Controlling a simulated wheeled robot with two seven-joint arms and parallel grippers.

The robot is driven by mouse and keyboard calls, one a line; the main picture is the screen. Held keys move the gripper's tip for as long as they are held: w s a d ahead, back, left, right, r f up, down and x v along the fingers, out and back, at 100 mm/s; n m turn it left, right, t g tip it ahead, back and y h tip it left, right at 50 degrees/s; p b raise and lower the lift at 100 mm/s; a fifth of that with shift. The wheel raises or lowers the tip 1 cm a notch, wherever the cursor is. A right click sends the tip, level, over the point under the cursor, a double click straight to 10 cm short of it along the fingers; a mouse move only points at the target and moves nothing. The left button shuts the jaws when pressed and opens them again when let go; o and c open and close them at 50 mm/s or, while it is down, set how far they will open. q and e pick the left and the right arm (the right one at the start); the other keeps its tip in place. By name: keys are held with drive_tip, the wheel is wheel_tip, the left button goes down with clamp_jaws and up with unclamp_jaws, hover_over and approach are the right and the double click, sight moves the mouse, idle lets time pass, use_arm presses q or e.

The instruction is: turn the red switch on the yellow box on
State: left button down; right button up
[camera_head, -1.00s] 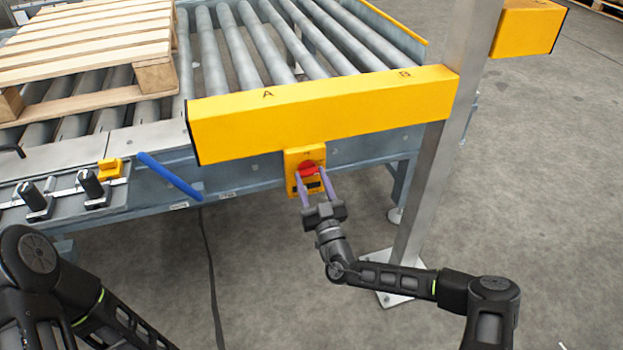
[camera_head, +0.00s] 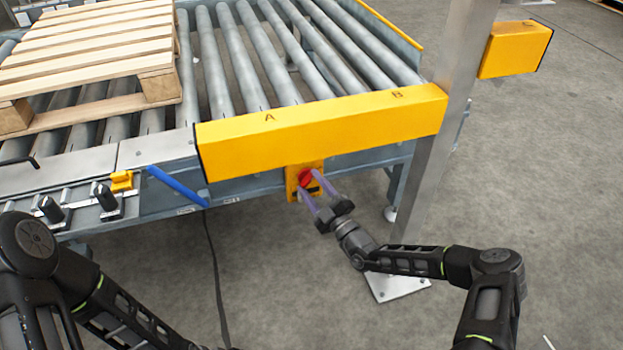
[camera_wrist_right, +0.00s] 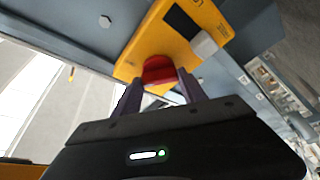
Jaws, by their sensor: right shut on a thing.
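The yellow box (camera_head: 292,190) is mounted on the conveyor's side, below the long yellow bar. The red switch (camera_head: 305,177) is on its front and also shows in the right wrist view (camera_wrist_right: 159,69), where the yellow box (camera_wrist_right: 182,45) fills the upper middle. My right gripper (camera_head: 311,187) has its two purple fingers on either side of the red switch and is shut on it. The fingers hide part of the switch and the box. My left arm comes in at the lower left of the head view; its gripper is not in view.
A long yellow bar (camera_head: 320,130) marked A and B runs just above the box. A metal post (camera_head: 425,170) stands to the right. A roller conveyor (camera_head: 290,60) with a wooden pallet (camera_head: 90,45) lies behind.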

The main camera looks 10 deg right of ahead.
drive_tip(key=n+p, duration=0.2)
drive_tip(key=n+g+p, duration=0.1)
drive_tip(key=n, duration=0.1)
drive_tip(key=n+g+y+p, duration=0.1)
drive_tip(key=n+p, duration=0.1)
drive_tip(key=shift+r+p, duration=0.35)
drive_tip(key=shift+r, duration=0.05)
drive_tip(key=shift+f+n+g+h+p, duration=0.25)
drive_tip(key=shift+n+g+p, duration=0.35)
drive_tip(key=shift+n+p, duration=0.65)
drive_tip(key=o, duration=1.4)
drive_tip(key=shift+c, duration=0.2)
drive_tip(key=p+v, duration=0.1)
drive_tip(key=v, duration=0.7)
